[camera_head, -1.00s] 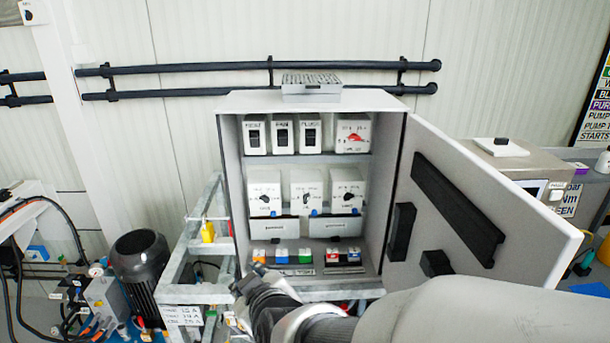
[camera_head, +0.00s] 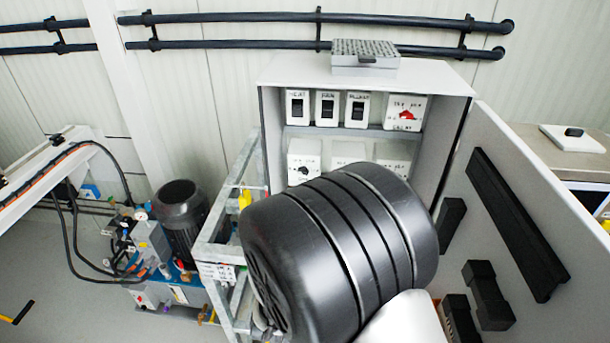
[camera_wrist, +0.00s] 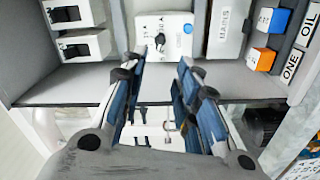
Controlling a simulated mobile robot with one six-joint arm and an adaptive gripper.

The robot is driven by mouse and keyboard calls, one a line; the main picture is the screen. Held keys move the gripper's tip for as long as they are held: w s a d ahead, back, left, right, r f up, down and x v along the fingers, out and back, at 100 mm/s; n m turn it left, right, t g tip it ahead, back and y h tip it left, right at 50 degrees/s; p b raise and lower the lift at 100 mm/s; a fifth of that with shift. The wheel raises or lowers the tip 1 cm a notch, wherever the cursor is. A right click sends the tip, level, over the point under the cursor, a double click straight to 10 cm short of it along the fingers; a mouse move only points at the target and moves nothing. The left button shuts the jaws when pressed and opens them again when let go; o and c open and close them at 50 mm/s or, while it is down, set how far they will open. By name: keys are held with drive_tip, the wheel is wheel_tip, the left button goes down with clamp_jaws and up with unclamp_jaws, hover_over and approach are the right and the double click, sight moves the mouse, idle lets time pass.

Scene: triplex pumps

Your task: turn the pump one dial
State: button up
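A white box with a small black dial (camera_wrist: 160,40) and a blue button is at the top middle of the wrist view. My gripper (camera_wrist: 161,66) is open and empty, its two blue-padded fingers pointing toward this box, apart from the dial. In the head view, the leftmost dial (camera_head: 304,171) of the cabinet's middle row shows on its white box. The other dial boxes are partly covered by my arm, and their dials are hidden. My gripper is hidden behind the arm there. I cannot read the dial's label clearly.
The cabinet (camera_head: 440,75) has its door (camera_head: 530,190) open on the right. Black switches (camera_head: 327,108) and a box with a red switch (camera_head: 406,114) line the top shelf. Orange (camera_wrist: 262,59) and blue terminal blocks are right of the gripper in the wrist view. A metal frame stands left.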

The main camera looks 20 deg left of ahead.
sight(303, 173)
drive_tip(key=x, duration=1.1)
drive_tip(key=shift+w, duration=0.4)
clamp_jaws()
